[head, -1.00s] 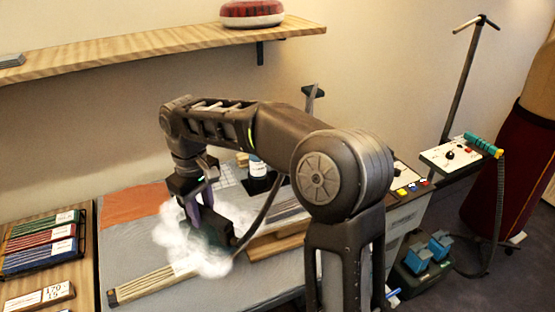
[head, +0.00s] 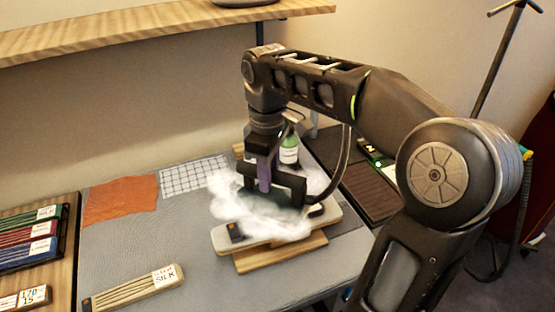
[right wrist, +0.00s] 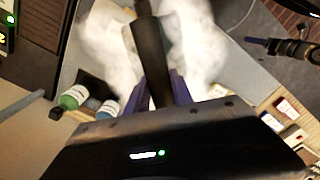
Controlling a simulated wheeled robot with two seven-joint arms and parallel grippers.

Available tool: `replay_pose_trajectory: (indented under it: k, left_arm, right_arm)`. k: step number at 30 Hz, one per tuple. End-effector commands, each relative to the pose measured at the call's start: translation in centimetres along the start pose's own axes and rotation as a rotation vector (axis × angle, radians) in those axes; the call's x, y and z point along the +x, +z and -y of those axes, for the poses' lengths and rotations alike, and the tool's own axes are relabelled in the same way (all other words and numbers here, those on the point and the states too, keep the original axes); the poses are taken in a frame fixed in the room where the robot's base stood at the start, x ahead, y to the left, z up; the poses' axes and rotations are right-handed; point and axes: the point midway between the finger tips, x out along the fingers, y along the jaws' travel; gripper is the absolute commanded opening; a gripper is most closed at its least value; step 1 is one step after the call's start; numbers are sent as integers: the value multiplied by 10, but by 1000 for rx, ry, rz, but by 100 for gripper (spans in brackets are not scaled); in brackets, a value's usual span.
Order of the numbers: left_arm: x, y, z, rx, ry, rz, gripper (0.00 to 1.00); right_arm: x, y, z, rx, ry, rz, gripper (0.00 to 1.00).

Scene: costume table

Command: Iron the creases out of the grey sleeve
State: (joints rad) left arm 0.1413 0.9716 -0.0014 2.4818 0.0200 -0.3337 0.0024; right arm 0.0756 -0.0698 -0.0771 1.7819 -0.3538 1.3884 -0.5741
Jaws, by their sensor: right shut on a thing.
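My right gripper (head: 265,184), with purple fingers, is shut on the dark iron (head: 292,190), whose black handle (right wrist: 151,60) runs between the fingers in the right wrist view. White steam (head: 235,200) billows around the iron and hides its lower part. The iron is over the pale padded sleeve board (head: 222,242) on its wooden base (head: 283,256). I cannot tell whether the iron touches it. The grey sleeve and its creases cannot be made out through the steam. My left gripper is not in view.
A striped pale bar labelled SILK (head: 135,288) lies at front left. An orange cloth (head: 120,200) and a white grid sheet (head: 195,175) lie behind. A green-labelled bottle (head: 289,152) stands behind the iron. A dark hose (head: 346,160) hangs beside my arm.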

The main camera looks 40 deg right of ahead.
Motion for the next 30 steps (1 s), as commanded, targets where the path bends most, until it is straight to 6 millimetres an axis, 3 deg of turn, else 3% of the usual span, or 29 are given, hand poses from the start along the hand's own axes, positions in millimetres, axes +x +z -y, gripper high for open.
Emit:
replay_pose_trajectory:
  k: [17, 25, 30]
  left_arm:
    - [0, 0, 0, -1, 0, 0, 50]
    - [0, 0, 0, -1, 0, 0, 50]
    - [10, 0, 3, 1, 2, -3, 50]
  right_arm:
    - [3, -1, 0, 1, 2, -3, 0]
    - [19, -1, 0, 1, 1, -2, 0]
    - [34, -1, 0, 1, 2, -3, 0]
